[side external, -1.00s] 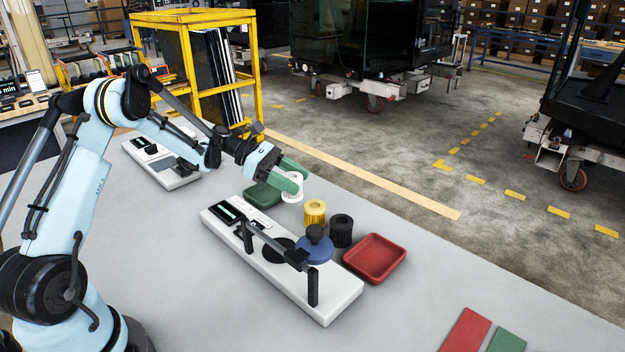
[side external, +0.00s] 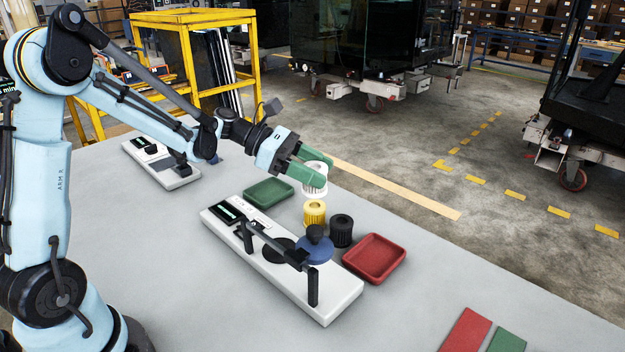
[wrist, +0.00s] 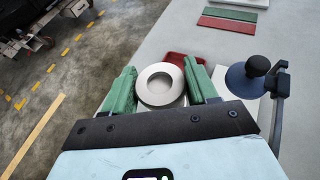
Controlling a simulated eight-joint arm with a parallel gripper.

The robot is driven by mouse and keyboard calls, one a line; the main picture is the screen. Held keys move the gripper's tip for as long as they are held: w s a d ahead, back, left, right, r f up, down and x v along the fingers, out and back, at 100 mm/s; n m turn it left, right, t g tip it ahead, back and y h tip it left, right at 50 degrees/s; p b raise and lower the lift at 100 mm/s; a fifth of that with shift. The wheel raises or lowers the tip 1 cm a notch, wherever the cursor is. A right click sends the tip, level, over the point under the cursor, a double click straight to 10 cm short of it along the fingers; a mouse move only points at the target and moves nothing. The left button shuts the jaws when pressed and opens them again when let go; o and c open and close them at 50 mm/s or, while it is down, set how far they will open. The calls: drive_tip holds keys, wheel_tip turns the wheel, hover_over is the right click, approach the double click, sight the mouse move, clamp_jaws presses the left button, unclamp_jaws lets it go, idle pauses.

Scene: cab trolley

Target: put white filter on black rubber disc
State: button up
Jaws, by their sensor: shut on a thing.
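The white filter (side external: 315,192), a short ribbed ring, is held between the green fingers of my gripper (side external: 318,178). My gripper is shut on it. In the wrist view the white filter (wrist: 142,92) shows from above between both fingers (wrist: 163,86), with its round hole visible. It is in the air, beyond the yellow filter. The black rubber disc (side external: 277,247) lies flat on the white bench device, left of the blue disc and partly behind the device's bar. Nothing is seen lying on its visible part.
A yellow filter (side external: 314,213) and a black filter (side external: 341,231) stand behind the device (side external: 330,307). A blue disc (side external: 316,254) with a black knob and a raised bar (side external: 274,243) are obstacles. A green tray (side external: 268,192) and a red tray (side external: 375,259) flank them.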

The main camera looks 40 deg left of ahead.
drive_tip(key=r+n+t, duration=0.1)
drive_tip(key=r, duration=0.1)
drive_tip(key=r+n+t+y, duration=0.1)
drive_tip(key=r, duration=0.2)
drive_tip(key=r+n+t+y, duration=0.1)
drive_tip(key=r, duration=0.1)
drive_tip(key=shift+s+r+n, duration=0.2)
drive_tip(key=shift+s+n, duration=0.1)
drive_tip(key=shift+s, duration=0.1)
drive_tip(key=s+a+r+n+t+y, duration=0.1)
drive_tip(key=s+r+n+t+y, duration=0.2)
drive_tip(key=s+r+n+y, duration=0.2)
drive_tip(key=shift+s+a+r+y, duration=0.2)
drive_tip(key=shift+s+r+y, duration=0.15)
drive_tip(key=shift+r, duration=0.85)
